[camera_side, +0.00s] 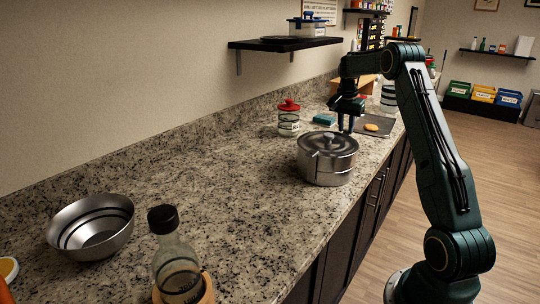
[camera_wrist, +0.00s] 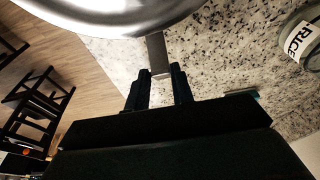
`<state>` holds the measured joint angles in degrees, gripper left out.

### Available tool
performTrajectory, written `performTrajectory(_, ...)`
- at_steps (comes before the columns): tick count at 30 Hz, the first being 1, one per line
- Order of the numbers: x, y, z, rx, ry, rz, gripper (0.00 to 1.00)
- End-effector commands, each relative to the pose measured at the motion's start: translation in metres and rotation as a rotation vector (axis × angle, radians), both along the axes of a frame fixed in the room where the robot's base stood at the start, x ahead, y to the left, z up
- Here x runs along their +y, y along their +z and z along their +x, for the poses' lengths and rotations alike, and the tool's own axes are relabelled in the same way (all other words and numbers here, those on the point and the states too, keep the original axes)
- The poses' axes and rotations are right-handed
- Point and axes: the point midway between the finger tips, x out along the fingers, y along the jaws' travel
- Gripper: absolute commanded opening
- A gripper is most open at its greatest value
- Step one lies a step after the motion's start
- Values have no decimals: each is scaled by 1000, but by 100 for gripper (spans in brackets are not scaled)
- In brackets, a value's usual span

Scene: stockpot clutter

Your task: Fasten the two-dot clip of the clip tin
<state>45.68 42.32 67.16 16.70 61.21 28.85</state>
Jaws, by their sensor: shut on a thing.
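The clip tin (camera_side: 327,168) is a round steel pot with a flat lid and a small knob. It stands on the speckled counter, and its curved edge shows at the top of the wrist view (camera_wrist: 110,22). My gripper (camera_side: 346,130) is at the tin's far side, fingers pointing down. In the wrist view, my gripper (camera_wrist: 158,80) is shut on a flat grey metal clip (camera_wrist: 157,52), which sticks out from the tin's edge between the fingertips. No dots show on this clip, so I cannot tell which one it is.
A red-lidded jar (camera_side: 289,122) stands behind the tin to the left; a jar marked RICE (camera_wrist: 303,40) is at right in the wrist view. A dark board (camera_side: 378,126) lies beyond. A bowl (camera_side: 92,226) and bottle (camera_side: 176,262) are in front. The middle counter is clear.

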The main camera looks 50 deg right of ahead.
Motion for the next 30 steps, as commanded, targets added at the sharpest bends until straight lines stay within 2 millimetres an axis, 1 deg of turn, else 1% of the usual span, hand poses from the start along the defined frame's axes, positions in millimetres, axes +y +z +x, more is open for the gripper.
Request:
performTrajectory(8, 3, 2, 0, -1, 1, 0, 16)
performTrajectory(24, 19, 8, 0, 0, 2, 1, 16)
performTrajectory(30, 20, 8, 0, 0, 1, 1, 16)
